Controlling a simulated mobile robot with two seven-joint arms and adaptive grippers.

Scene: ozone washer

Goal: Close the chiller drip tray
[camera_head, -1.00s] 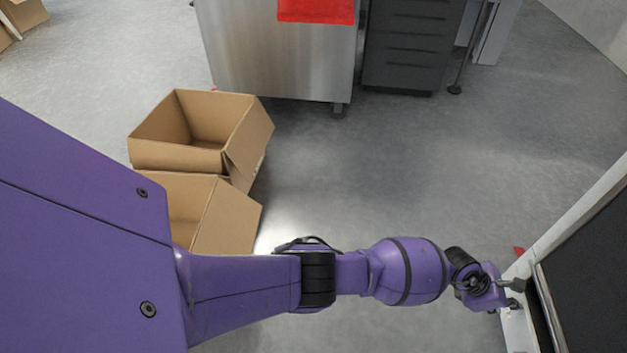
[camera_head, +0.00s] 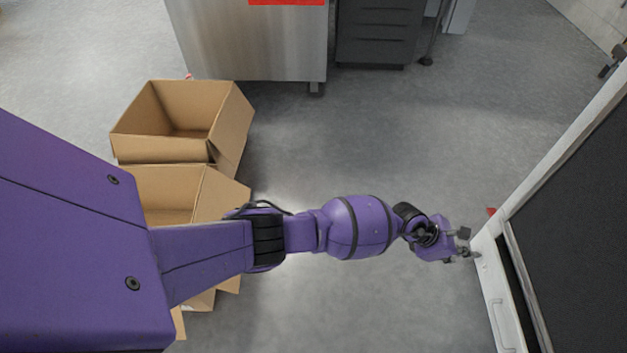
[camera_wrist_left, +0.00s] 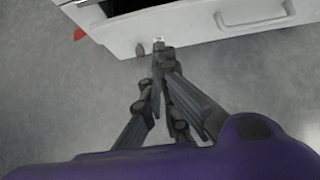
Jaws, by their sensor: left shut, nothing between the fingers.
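The white drip tray (camera_head: 486,270) is at the lower right of the head view, at the front of the white-edged machine. A dark gap shows between the tray front and the machine, so it stands out somewhat. Its front, with a pale bar handle (camera_wrist_left: 255,18), crosses the top of the left wrist view. My right gripper is out of view.
Open cardboard boxes (camera_head: 230,125) stand on the floor at the left, near my left arm. A steel cabinet (camera_head: 250,50) and a dark drawer unit (camera_head: 375,38) stand at the back. The grey floor between (camera_head: 400,130) is clear.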

